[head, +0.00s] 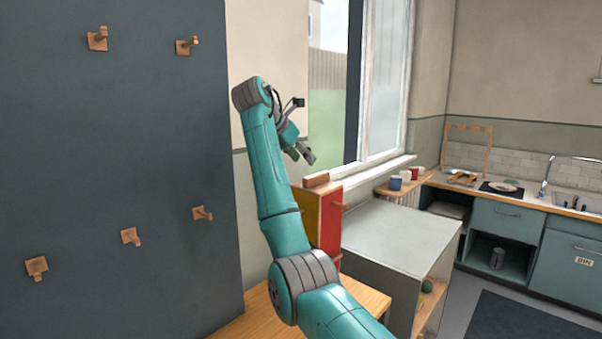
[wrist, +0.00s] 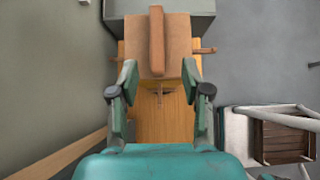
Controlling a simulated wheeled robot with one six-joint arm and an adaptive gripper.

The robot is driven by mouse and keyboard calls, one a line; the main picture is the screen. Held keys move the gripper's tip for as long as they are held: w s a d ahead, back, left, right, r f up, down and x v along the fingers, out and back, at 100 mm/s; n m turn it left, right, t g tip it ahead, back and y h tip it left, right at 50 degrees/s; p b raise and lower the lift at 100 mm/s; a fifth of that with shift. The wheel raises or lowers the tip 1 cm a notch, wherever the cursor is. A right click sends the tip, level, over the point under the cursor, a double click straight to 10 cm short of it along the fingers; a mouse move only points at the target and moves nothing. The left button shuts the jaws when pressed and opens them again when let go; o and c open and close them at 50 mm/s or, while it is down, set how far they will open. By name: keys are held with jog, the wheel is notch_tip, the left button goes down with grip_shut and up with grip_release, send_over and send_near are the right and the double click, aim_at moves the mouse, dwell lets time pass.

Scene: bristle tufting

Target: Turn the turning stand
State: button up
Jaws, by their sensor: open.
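The turning stand (head: 331,215) appears to be the upright box with a red face and a yellow face, on the wooden table (head: 365,293). A wooden bar (head: 316,180) lies across its top, and wooden pegs stick out from its sides. In the wrist view I look down on its tan top (wrist: 181,48), with the bar (wrist: 157,40) running up the picture and a peg (wrist: 205,51) at the right. My gripper (head: 305,155) is open and empty above the stand. Its fingertips (wrist: 160,72) are spread to either side of the bar, apparently apart from it. The stand's lower part is partly hidden by my arm.
A dark board (head: 120,170) with several wooden pegs stands at the left. A grey cabinet (head: 400,235) is right of the stand. A window (head: 385,80) is behind. A white-framed chair (wrist: 285,135) shows in the wrist view.

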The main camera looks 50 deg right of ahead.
aim_at(316, 174)
jog(key=x, duration=1)
jog(key=shift+w+d+f, duration=0.2)
jog(key=shift+w+d, duration=0.05)
jog(key=shift+w, duration=0.05)
jog(key=shift+c, duration=0.3)
grip_shut()
